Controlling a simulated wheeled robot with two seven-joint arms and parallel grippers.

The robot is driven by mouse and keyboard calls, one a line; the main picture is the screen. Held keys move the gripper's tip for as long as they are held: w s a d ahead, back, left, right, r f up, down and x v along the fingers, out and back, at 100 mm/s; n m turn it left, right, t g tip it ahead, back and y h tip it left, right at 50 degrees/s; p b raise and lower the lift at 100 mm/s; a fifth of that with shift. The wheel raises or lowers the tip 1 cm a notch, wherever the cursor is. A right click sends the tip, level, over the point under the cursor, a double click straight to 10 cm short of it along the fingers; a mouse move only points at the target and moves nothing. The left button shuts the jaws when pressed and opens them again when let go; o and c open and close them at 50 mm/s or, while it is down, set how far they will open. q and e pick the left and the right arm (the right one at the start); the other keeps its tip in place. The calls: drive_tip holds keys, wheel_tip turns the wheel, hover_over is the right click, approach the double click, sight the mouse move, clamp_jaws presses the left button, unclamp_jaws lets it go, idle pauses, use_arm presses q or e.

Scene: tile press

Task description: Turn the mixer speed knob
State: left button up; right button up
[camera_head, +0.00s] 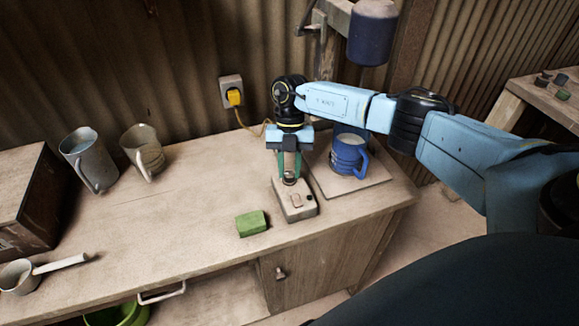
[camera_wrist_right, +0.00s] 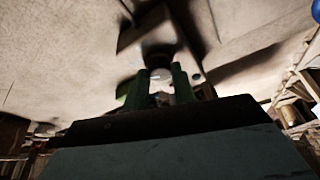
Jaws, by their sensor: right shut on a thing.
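The mixer speed knob (camera_head: 289,178) is a small dark-and-metal knob at the back of a pale control box (camera_head: 297,207) on the bench. My right gripper (camera_head: 289,176) points down over the box, its green fingers shut on the knob. In the right wrist view the two fingers (camera_wrist_right: 161,88) stand either side of a pale round thing, which looks like the knob; that view is dark and the detail is unclear. The box also carries a reddish switch (camera_head: 296,200) and a dark round spot. My left gripper is not in view.
A blue mug (camera_head: 347,155) stands on a board right of the gripper, under the dark blue mixer head (camera_head: 372,32). A green sponge (camera_head: 251,223) lies left of the box. The bench between is clear.

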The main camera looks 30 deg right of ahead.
drive_tip(key=o, duration=1)
drive_tip(key=shift+r, duration=0.1)
drive_tip(key=b+v, duration=0.1)
drive_tip(key=v, duration=1.2)
drive_tip(key=shift+w+r, duration=0.1)
